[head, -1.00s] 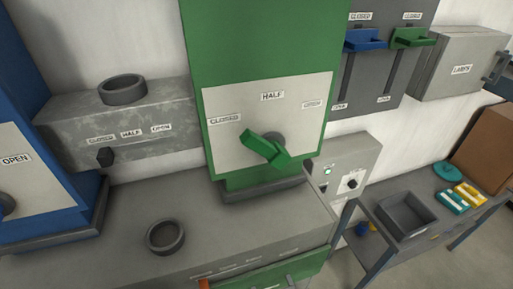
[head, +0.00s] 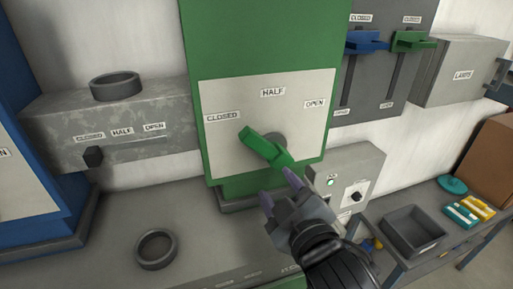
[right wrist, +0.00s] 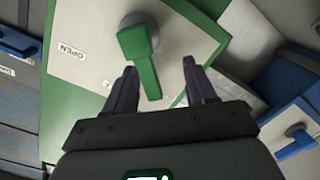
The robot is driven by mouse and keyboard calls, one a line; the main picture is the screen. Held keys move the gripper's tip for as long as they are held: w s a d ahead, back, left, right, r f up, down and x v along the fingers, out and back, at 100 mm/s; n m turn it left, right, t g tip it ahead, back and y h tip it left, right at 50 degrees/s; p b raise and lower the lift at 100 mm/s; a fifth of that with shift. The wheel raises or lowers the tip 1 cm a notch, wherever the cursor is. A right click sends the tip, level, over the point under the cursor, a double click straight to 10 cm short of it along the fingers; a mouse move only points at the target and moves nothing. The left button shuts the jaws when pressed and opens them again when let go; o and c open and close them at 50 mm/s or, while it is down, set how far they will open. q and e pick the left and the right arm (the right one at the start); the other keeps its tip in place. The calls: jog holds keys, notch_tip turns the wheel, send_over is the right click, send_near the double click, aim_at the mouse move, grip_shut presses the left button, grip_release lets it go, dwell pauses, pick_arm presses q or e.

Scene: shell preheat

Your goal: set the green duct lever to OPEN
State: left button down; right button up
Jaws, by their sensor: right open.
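The green duct lever (head: 265,147) sits on a pale dial plate on the tall green duct (head: 250,45). The plate reads CLOSED (head: 222,117) at left, HALF (head: 272,92) at top and OPEN (head: 314,103) at right. The lever slants, its upper-left end near CLOSED. My right gripper (head: 277,184) is open and empty just below the lever. In the right wrist view, the lever (right wrist: 143,65) extends toward the gap between the open fingers (right wrist: 159,66), closer to the left finger; contact cannot be told. My left gripper is not in view.
A grey box (head: 110,130) with a small black slider stands left of the duct. A control box (head: 345,178) is just right of my gripper. Blue (head: 366,43) and green (head: 412,40) slide handles are on a wall panel. A grey bin (head: 413,232) sits on the right table.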

jog(key=t, duration=0.1)
send_near(261, 147)
jog(key=w, duration=0.2)
jog(key=shift+n+y, duration=0.3)
jog(key=shift+n, duration=0.1)
jog(key=p+x, duration=0.3)
jog(key=x, duration=0.6)
jog(key=shift+a, duration=0.15)
jog(key=shift+x, duration=0.95)
jog(key=shift+f, duration=0.15)
grip_shut()
